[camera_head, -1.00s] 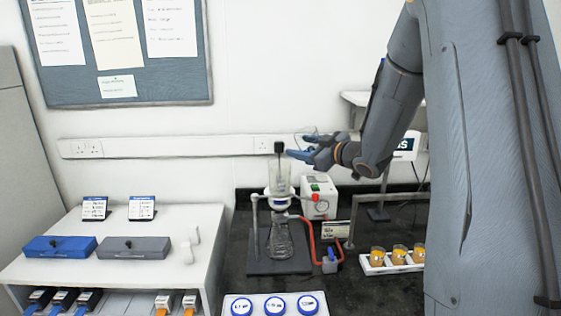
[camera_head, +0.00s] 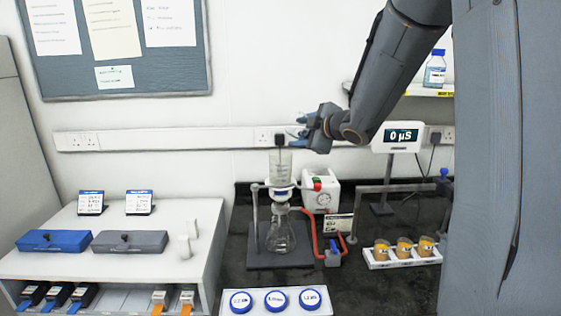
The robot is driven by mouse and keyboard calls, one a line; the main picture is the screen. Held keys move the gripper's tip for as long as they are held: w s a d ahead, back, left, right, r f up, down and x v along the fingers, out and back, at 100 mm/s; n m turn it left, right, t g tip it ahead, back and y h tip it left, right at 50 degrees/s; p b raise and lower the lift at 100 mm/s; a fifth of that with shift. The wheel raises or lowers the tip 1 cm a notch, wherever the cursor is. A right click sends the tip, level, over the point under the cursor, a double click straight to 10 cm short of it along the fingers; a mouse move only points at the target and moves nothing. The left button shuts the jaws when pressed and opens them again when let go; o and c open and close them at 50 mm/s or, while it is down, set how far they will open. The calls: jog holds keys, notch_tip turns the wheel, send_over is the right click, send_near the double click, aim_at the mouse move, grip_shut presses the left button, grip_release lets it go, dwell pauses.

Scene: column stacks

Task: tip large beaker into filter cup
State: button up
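The filter cup (camera_head: 280,165) is a clear, graduated glass cylinder. It stands upright on a white holder above a conical flask (camera_head: 281,238) on the dark bench. My gripper (camera_head: 296,127), with blue fingertips, is just above and right of the cup's rim. Its fingers look spread, small in the view, with no object seen between them. I cannot pick out a separate large beaker; my arm hides part of the right side.
A white pump (camera_head: 320,192) with red tubing stands beside the flask. A rack of amber cups (camera_head: 404,250) is at right, below a display (camera_head: 402,137) reading 0 µS. Blue-lidded jars (camera_head: 275,301) are in front. A white shelf unit (camera_head: 190,214) stands left.

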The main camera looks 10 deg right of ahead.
jog(key=shift+f+n+h+b, duration=0.3)
jog(key=shift+f+n+b, duration=0.35)
jog(key=shift+b, duration=0.85)
jog(key=shift+f+b, duration=0.25)
jog(key=shift+b, duration=0.1)
jog(key=r, duration=0.1)
jog(key=r+n+h, duration=0.1)
jog(key=shift+a+r+b, duration=0.3)
jog(key=shift+a+r, duration=0.05)
jog(key=shift+r, duration=0.05)
jog(key=shift+r, duration=0.2)
jog(key=shift+d+f+n+b, duration=0.15)
jog(key=shift+d+n+b, duration=0.1)
jog(key=shift+b, duration=0.25)
jog(key=shift+f+h+b, duration=0.2)
jog(key=shift+h+b, duration=0.1)
